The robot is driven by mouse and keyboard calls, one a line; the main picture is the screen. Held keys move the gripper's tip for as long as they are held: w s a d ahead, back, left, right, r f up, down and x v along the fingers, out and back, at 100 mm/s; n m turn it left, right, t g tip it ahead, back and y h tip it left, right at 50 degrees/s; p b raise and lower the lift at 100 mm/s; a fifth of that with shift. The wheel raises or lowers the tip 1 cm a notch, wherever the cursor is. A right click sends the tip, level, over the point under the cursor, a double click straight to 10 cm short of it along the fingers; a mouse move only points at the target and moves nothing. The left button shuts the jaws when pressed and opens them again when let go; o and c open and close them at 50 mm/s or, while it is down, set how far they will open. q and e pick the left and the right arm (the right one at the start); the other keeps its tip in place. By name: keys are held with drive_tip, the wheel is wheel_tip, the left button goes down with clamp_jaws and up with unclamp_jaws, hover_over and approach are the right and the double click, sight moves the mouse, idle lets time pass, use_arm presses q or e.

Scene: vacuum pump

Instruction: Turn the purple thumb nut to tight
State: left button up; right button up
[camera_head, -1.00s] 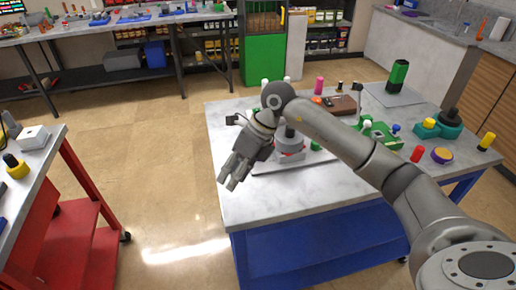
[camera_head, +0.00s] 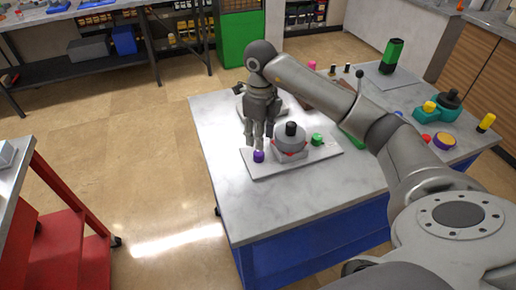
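The purple thumb nut (camera_head: 258,156) stands at the left end of a light base plate (camera_head: 325,153) on the marble-topped table. A grey round pump body (camera_head: 289,142) with a black knob and red parts stands beside it, and a green knob (camera_head: 317,139) is at its right. My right gripper (camera_head: 259,138) points down just above and behind the purple nut. Its fingers look spread and hold nothing visible. Whether a fingertip touches the nut cannot be told. My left gripper is out of view.
A teal holder (camera_head: 437,112), a purple-yellow disc (camera_head: 444,140) and a yellow-black piece (camera_head: 486,122) are at the right. The table's front left is bare.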

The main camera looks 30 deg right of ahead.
sight(259, 152)
drive_tip(key=f+p, duration=0.1)
drive_tip(key=f, duration=0.4)
drive_tip(key=shift+w+f, duration=0.1)
drive_tip(key=shift+w, duration=0.1)
wheel_tip(259, 152, down, 2)
drive_tip(key=shift+f, duration=0.15)
drive_tip(key=shift+c, duration=0.8)
drive_tip(key=c, duration=0.6)
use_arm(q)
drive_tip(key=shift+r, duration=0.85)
